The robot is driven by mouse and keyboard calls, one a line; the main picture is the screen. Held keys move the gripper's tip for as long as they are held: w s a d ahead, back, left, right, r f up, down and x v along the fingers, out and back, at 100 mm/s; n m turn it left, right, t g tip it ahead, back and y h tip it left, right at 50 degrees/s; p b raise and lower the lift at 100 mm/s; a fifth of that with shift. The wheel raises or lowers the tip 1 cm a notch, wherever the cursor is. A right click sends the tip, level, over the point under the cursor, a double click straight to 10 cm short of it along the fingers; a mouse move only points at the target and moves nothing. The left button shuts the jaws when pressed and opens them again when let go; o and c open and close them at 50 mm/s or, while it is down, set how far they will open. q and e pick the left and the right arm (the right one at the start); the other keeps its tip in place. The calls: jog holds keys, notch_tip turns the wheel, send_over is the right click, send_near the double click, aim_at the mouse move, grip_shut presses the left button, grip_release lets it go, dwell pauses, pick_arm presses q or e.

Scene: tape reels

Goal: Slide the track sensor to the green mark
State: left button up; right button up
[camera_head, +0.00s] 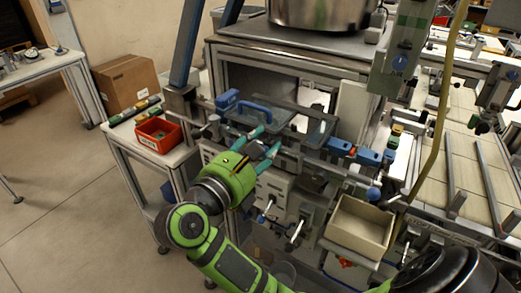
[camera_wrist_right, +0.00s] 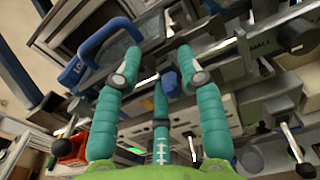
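My right gripper (camera_head: 266,140) reaches from below toward a grey metal rail on the machine front. Its teal fingers are spread apart. In the wrist view the right gripper (camera_wrist_right: 160,70) shows three fingers, with a small blue part (camera_wrist_right: 172,83) in the gap between the tips. I see no finger closed on it, and contact is unclear. I cannot tell whether this blue part is the track sensor. Several blue blocks (camera_head: 369,157) sit along the rail to the right. A small green patch (camera_head: 397,129) shows near them; I cannot tell whether it is the green mark. My left gripper is not in view.
A blue handle (camera_head: 254,112) on a clear cover stands just behind my fingers. A red bin (camera_head: 158,134) is on the side table at left. A beige open box (camera_head: 360,226) stands at lower right. Levers and knobs crowd the area below the rail.

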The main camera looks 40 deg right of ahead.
notch_tip(320, 180, up, 8)
jog(key=shift+r, duration=0.45)
